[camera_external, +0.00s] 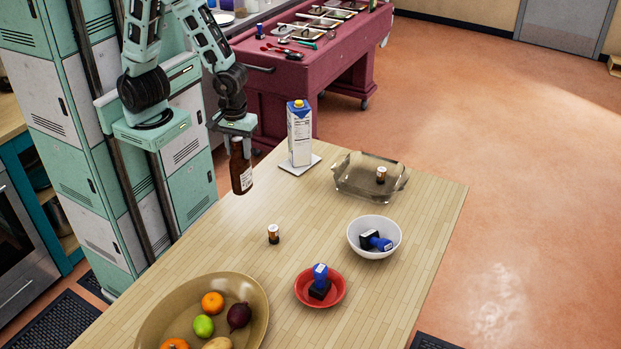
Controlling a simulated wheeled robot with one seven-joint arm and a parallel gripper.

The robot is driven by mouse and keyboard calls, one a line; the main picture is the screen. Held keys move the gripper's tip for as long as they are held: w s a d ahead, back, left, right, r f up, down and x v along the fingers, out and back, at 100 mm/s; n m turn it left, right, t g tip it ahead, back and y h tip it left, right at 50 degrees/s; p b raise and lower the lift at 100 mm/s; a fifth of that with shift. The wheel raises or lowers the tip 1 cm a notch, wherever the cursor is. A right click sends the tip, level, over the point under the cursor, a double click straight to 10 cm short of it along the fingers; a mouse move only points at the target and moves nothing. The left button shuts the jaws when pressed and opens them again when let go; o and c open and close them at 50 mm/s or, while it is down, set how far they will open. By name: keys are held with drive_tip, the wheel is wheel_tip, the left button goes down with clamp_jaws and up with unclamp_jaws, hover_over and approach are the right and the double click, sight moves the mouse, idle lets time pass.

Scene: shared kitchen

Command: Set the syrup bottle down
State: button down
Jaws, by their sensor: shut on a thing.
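The syrup bottle (240,172) is dark brown with a white label and hangs upright in my gripper (238,137). My gripper points down and is shut around the bottle's upper part. The bottle is near the left edge of the wooden table (300,215), left of the carton. Whether its base touches the table or is a little above it, I cannot tell.
A milk carton (299,132) stands on a white board (298,165). A glass dish (352,181), a small pill bottle (273,234), a white bowl (362,228), a red bowl (303,292) and a fruit bowl (257,325) are on the table.

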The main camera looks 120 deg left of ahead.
sight(241, 174)
wheel_tip(241, 174, down, 9)
drive_tip(key=shift+f, duration=0.1)
idle(0.4)
drive_tip(key=shift+f+b, duration=0.15)
drive_tip(key=shift+b, duration=0.15)
drive_tip(key=c, duration=0.9)
unclamp_jaws()
